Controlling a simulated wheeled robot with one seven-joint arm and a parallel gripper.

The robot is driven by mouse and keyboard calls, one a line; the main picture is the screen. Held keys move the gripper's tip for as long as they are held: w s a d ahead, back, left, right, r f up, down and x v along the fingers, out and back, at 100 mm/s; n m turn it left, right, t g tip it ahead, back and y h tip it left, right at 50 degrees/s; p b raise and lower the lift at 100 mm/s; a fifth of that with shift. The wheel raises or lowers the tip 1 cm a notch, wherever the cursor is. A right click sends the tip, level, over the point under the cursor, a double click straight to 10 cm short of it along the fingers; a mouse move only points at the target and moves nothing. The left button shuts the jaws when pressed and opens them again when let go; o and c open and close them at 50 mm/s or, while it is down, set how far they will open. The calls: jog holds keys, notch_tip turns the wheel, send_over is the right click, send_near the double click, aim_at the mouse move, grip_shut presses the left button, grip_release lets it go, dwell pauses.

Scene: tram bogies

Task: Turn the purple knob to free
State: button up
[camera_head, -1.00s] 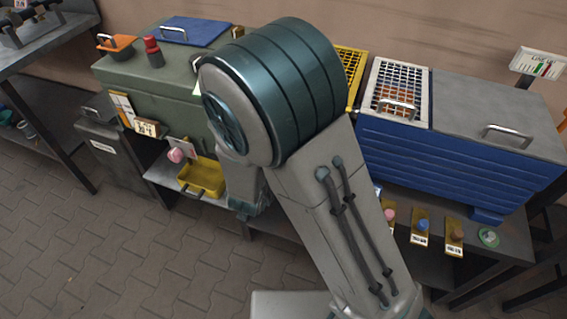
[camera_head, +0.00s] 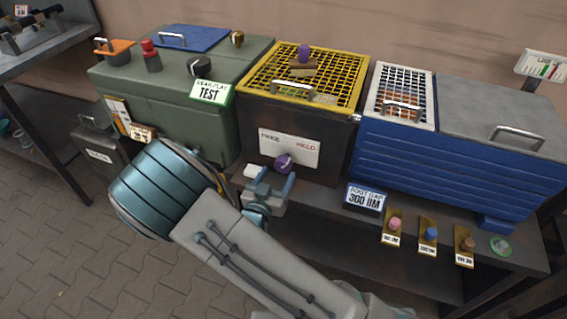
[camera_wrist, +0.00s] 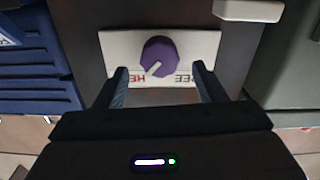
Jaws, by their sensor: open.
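The purple knob (camera_head: 283,162) is on a white plate (camera_head: 296,147) on the front of the dark box with a yellow grid top. The plate reads FREE at left and HELD at right. In the wrist view the plate appears upside down, and the knob's (camera_wrist: 160,56) white pointer line points down-left, toward HELD. My gripper (camera_head: 272,183) is at the box front, just below the knob. In the wrist view my gripper (camera_wrist: 161,72) is open, its fingers on either side below the knob. Whether either finger touches it, I cannot tell.
A white block (camera_head: 254,171) protrudes beside the knob. A purple-topped piece (camera_head: 304,55) stands on the yellow grid (camera_head: 345,88). A green cabinet (camera_head: 150,97) is at left, a blue box (camera_head: 450,165) at right. Several colored knobs on brass plates line the shelf's right part.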

aim_at(281, 167)
jog(key=x, duration=0.6)
jog(key=shift+w, duration=0.1)
jog(key=c, duration=1)
